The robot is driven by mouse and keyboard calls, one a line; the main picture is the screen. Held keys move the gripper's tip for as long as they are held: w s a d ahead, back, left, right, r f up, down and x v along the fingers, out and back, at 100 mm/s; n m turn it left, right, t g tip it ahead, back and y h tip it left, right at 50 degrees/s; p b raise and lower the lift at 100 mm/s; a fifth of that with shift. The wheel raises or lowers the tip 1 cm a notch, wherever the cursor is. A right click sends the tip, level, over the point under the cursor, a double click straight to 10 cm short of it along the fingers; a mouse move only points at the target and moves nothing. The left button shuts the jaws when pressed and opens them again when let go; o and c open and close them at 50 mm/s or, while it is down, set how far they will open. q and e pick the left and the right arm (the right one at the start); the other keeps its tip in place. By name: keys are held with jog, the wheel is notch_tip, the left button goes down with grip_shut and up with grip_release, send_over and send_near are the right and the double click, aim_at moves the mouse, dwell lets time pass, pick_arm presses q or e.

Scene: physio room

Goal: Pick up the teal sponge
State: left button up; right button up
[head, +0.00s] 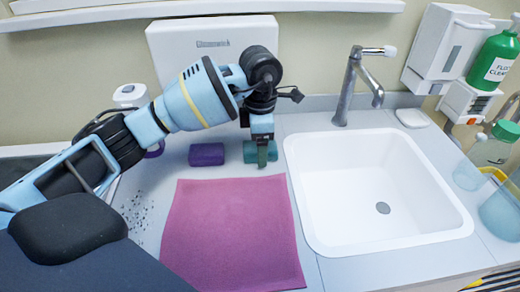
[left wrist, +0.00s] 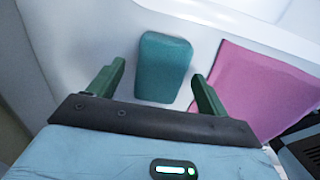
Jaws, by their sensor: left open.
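The teal sponge (head: 250,152) lies on the counter behind the pink cloth, partly hidden by my left gripper in the head view. In the left wrist view the sponge (left wrist: 163,68) shows as a rounded teal block between the two green fingers. My left gripper (left wrist: 157,85) is open, with a gap between the sponge and each finger. In the head view my left gripper (head: 262,153) points down at the sponge. My right gripper is not in view.
A purple sponge (head: 206,154) lies just left of the teal one. The pink cloth (head: 232,230) lies in front. A white sink (head: 330,215) with a tap (head: 348,90) is to the right. A dispenser (head: 447,48) hangs on the wall.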

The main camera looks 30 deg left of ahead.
pick_arm(q)
jog(key=shift+f, duration=0.5)
jog(key=c, duration=1)
jog(key=shift+c, duration=0.2)
jog(key=shift+r, duration=0.1)
jog(key=shift+r, duration=0.5)
notch_tip(320, 180, up, 3)
jog(key=shift+f, duration=0.2)
jog(key=s+d, duration=0.2)
jog(key=s, duration=0.2)
jog(key=s+d, duration=0.3)
jog(key=s, duration=0.2)
jog(key=s+d+r, duration=0.1)
jog(key=s+d, duration=0.2)
jog(key=s, duration=0.1)
jog(key=shift+s+d+r, duration=0.1)
jog(key=shift+s+d, duration=0.05)
jog(key=shift+s, duration=0.25)
